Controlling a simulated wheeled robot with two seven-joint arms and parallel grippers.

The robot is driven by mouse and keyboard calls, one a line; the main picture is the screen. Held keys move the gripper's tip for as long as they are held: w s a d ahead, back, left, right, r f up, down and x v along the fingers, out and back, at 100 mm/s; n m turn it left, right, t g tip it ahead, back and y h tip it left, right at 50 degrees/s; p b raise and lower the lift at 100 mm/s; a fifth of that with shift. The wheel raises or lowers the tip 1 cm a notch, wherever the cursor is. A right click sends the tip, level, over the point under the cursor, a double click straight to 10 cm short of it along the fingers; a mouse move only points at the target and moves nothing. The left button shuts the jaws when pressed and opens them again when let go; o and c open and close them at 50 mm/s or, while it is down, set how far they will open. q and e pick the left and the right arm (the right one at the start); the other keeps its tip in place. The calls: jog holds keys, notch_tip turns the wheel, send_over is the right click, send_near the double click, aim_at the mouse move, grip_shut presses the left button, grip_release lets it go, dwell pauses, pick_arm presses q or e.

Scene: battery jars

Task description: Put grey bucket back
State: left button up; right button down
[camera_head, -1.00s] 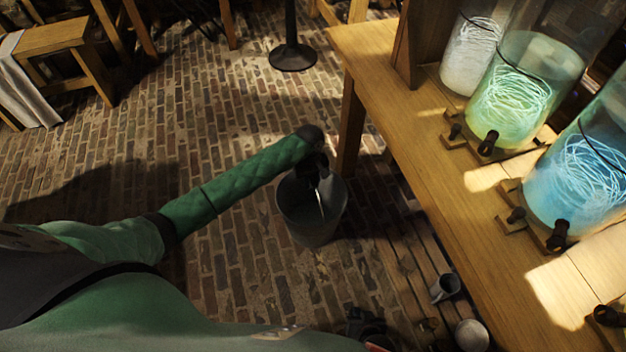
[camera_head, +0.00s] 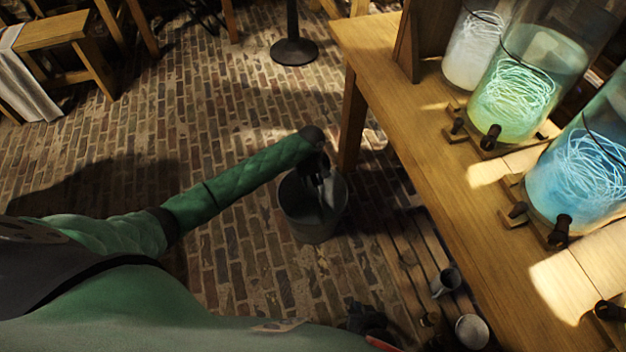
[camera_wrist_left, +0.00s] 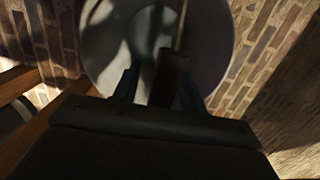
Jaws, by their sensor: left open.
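The grey bucket (camera_head: 312,228) stands upright on the brick floor beside the table's near leg in the head view. Its pale round inside (camera_wrist_left: 110,45) fills the top of the left wrist view. My left gripper (camera_head: 322,184) points down at the bucket's mouth. Its fingers (camera_wrist_left: 160,90) are apart, with a dark bar, seemingly the bucket's handle grip (camera_wrist_left: 168,75), between them. Whether the fingers touch it I cannot tell. A dark shape at the bottom edge of the head view seems to be my right gripper (camera_head: 367,320); its fingers are not clear.
A wooden table (camera_head: 432,165) with glowing jars (camera_head: 512,95) stands at the right. Under it, a low slatted shelf (camera_head: 395,250) holds a metal mug (camera_head: 445,283) and other small vessels. The brick floor left of the bucket is open. A stand base (camera_head: 294,51) is farther back.

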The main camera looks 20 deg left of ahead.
pick_arm(q)
jog(key=r, duration=0.4)
jog(key=w+r+p, duration=0.1)
jog(key=r, duration=0.7)
jog(key=shift+w+a, duration=0.15)
jog(key=shift+a, duration=0.25)
